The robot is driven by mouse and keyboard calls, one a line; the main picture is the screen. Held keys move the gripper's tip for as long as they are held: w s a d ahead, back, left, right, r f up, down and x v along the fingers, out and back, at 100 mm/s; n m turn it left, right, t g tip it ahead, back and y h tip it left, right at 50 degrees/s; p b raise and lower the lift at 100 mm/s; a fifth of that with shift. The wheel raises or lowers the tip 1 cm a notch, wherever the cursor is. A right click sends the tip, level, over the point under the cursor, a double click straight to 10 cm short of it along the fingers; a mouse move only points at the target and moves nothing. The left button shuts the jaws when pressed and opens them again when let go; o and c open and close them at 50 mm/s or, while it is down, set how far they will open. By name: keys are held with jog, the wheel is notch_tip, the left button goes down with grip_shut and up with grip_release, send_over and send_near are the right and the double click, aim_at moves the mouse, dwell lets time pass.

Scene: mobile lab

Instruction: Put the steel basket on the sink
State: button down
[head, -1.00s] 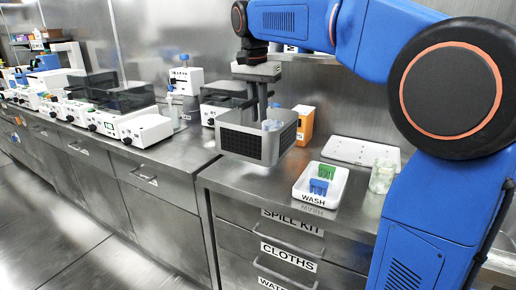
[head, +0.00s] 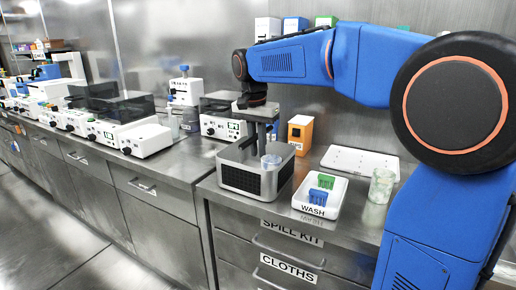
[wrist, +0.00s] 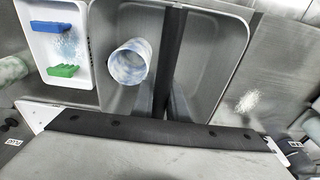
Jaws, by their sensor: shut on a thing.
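The steel basket (head: 234,180) is grey with dark mesh sides and hangs level from my gripper, low over the left front part of the right-hand counter. I cannot tell whether its base touches the counter. A pale, cloudy cup (head: 271,163) stands inside it. My gripper (head: 264,143) points down into the basket and is shut on it. In the wrist view the basket's inside (wrist: 215,62) shows on both sides of a dark bar, with the cup (wrist: 130,62) left of the bar. No sink basin can be made out; the surface under the basket is hidden.
The white WASH tray (head: 312,210) with a blue and a green rack is close right of the basket. An orange box (head: 300,133) stands behind. A white flat board (head: 360,161) and a glass beaker (head: 381,186) are farther right. White instruments (head: 130,132) line the left counter.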

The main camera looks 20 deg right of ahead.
jog(key=c, duration=1.7)
grip_release()
jog(key=shift+c, duration=0.2)
jog(key=r, duration=0.8)
jog(key=s+a+r, duration=0.1)
jog(key=r, duration=0.3)
